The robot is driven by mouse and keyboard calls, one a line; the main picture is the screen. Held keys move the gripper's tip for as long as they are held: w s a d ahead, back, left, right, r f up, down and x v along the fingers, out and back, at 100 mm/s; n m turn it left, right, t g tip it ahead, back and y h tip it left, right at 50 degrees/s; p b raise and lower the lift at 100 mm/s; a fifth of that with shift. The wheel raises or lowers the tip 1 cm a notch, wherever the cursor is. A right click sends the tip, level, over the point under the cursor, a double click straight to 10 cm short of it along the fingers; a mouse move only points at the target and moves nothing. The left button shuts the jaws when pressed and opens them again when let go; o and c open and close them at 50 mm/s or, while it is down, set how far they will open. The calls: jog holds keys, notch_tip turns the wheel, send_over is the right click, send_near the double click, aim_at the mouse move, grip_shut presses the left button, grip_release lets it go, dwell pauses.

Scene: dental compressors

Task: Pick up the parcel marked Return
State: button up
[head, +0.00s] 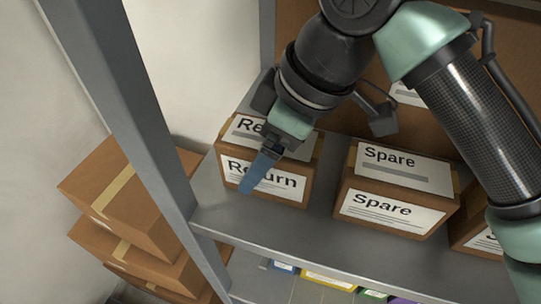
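The parcel marked Return (290,188) is a brown box on the grey shelf, with white Return labels on its top and front. My gripper (249,186) is over this parcel, its blue finger crossing the top and front labels and hiding part of the lettering. Only one finger shows clearly, so I cannot tell how far apart the fingers are or whether they touch the box. The parcel rests on the shelf.
A parcel marked Spare (395,212) stands to the right, with another box (467,232) beyond it, partly behind my arm. A grey shelf post (135,125) rises at the left. Brown cartons (130,200) are stacked outside it. Coloured items (330,279) lie below the shelf.

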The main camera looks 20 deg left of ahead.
jog(key=c, duration=1.2)
jog(key=shift+r, duration=0.25)
